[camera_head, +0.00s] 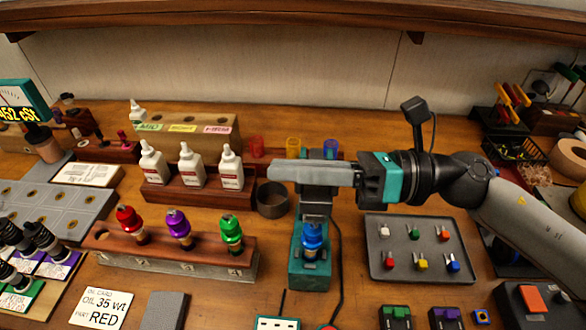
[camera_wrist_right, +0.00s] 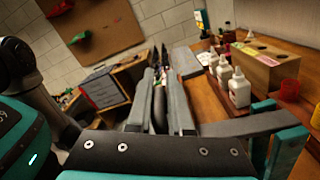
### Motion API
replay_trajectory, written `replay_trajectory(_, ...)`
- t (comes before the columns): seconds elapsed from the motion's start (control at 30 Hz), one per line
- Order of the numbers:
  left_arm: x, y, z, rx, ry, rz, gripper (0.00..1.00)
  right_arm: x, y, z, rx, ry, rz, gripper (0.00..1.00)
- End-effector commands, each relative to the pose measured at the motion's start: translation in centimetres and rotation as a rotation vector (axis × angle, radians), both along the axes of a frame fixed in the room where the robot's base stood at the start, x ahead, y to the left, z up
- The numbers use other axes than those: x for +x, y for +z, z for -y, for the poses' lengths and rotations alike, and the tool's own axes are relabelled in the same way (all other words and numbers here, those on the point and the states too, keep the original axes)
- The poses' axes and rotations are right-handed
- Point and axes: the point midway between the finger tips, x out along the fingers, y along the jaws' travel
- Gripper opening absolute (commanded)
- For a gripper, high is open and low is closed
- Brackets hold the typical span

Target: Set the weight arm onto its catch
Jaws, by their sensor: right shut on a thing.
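My right gripper (camera_head: 282,171) reaches in from the right, its long grey fingers level above the teal test stand (camera_head: 310,270). A dark block (camera_head: 317,205) shows just below the fingers, over the blue damper (camera_head: 312,238) upright in the stand. In the right wrist view my fingers (camera_wrist_right: 157,85) are close together around a dark rounded bar (camera_wrist_right: 159,110), which appears to be the weight arm. The fingers hide most of it in the head view. I cannot make out the catch. My left gripper is not in view.
Red, purple and green dampers stand in a wooden rack (camera_head: 180,262) at left. White bottles stand in a holder (camera_head: 195,195) behind. A grey cup (camera_head: 272,200) is close left of the stand. A tray (camera_head: 420,225) of small coloured parts lies at right.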

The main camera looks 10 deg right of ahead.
Motion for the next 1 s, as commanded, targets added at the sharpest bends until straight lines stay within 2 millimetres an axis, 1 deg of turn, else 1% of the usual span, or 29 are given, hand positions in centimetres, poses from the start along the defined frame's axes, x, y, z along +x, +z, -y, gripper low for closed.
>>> replay_trajectory(0.03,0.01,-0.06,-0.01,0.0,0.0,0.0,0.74,-0.23,-0.07,-0.14,0.003,0.008,-0.006,0.0)
replay_trajectory(0.37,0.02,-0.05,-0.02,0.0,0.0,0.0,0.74,-0.27,-0.14,-0.17,0.002,0.009,-0.009,0.0)
replay_trajectory(0.4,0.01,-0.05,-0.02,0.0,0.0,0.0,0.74,-0.29,-0.15,-0.17,0.002,0.01,-0.009,0.22)
replay_trajectory(0.6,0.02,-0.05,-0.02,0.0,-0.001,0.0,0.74,-0.2,-0.15,-0.12,0.001,0.007,-0.007,0.44)
replay_trajectory(1.0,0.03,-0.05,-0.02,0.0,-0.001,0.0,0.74,-0.06,-0.1,-0.05,0.001,0.002,-0.004,0.45)
